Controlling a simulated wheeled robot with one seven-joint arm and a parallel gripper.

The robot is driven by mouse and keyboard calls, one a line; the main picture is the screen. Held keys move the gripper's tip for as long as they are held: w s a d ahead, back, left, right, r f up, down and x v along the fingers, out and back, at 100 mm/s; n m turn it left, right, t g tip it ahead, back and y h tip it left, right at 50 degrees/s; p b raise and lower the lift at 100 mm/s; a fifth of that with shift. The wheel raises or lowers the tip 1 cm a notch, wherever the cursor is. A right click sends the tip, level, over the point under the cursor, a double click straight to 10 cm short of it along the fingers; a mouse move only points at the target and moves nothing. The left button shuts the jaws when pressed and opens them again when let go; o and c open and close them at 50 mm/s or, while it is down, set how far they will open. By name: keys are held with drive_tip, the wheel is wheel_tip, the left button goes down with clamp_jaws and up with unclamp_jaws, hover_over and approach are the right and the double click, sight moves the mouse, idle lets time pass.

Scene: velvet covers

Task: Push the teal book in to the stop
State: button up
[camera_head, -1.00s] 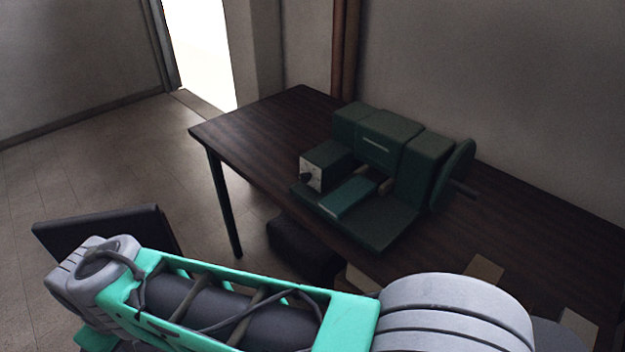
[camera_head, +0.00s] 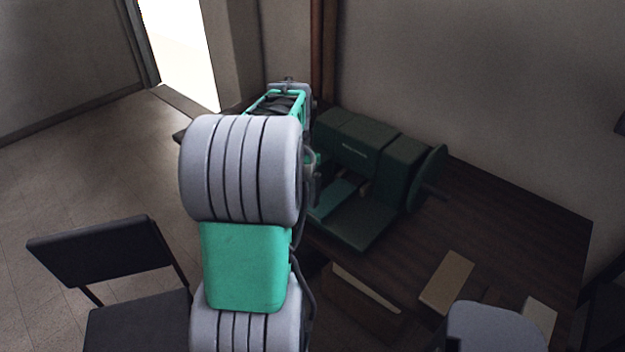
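The teal book (camera_head: 338,197) lies flat on the bed of a dark green machine (camera_head: 367,227) on the table. The machine has a tall body and a handwheel (camera_head: 428,178) on its right side. My arm covers the left part of the machine and the book's left side. The book's far end meets the foot of the machine's body; I cannot tell how far in it sits.
The dark wooden table (camera_head: 510,215) has free room to the right of the machine. An open box (camera_head: 365,290) is at the front edge. A black chair (camera_head: 105,255) stands at left.

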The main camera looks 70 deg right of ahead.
sight(313, 212)
drive_tip(key=s, duration=0.1)
drive_tip(key=s+d, duration=0.1)
drive_tip(key=s+m, duration=0.1)
drive_tip(key=shift+s+d, duration=0.25)
drive_tip(key=shift+d, duration=0.1)
drive_tip(key=shift+f, duration=0.1)
drive_tip(key=shift+f+p, duration=0.7)
drive_tip(key=shift+f, duration=3.25)
drive_tip(key=shift+c, duration=0.6)
drive_tip(key=c, duration=1.5)
drive_tip(key=shift+d, duration=0.1)
